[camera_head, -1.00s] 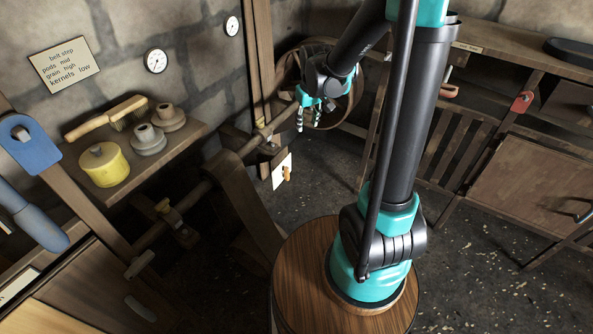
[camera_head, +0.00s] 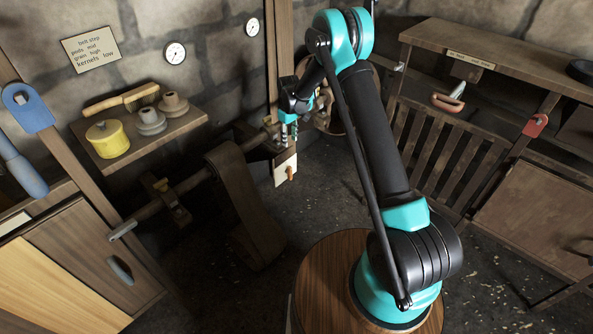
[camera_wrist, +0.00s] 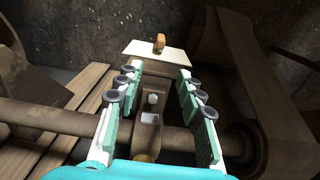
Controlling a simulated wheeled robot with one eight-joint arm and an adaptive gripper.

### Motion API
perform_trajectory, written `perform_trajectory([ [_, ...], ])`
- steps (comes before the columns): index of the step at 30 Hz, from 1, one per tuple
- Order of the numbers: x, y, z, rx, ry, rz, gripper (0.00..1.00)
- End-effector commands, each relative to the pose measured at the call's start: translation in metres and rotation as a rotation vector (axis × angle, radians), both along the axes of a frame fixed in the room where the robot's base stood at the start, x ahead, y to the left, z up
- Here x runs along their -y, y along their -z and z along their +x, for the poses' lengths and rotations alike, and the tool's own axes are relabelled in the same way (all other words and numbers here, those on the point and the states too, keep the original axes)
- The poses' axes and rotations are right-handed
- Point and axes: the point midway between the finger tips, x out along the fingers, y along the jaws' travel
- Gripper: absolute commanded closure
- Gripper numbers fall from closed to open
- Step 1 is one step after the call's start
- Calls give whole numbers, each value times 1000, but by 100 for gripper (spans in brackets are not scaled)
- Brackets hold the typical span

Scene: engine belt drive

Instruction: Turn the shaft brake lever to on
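My gripper (camera_head: 289,135) is at the shaft by the back wall, fingers pointing down. In the wrist view my gripper (camera_wrist: 160,80) is open, one finger on each side of a wooden block (camera_wrist: 149,132) with a small pale knob (camera_wrist: 153,99). I cannot tell if the fingers touch it. Beyond the block is a cream plate with an orange-brown peg (camera_wrist: 159,42); the head view also shows this peg (camera_head: 290,173). No label for the shaft brake lever is readable, so I cannot tell which part it is. The wooden shaft (camera_wrist: 60,118) runs across under the fingers.
A wide belt (camera_head: 240,195) hangs from the shaft at left of my gripper.

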Motion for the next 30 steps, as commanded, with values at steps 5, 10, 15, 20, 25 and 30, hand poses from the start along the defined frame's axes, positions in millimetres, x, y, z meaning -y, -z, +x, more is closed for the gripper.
perform_trajectory([
  [5,-7,13,2,-6,-16,-3,62],
  [10,-7,33,2,-6,-15,-3,62],
  [15,-6,65,2,-6,-14,-3,62],
  [20,-6,97,2,-6,-14,-3,62],
  [25,-6,130,2,-6,-14,-3,62],
  [30,-6,158,2,-6,-14,-3,62],
])
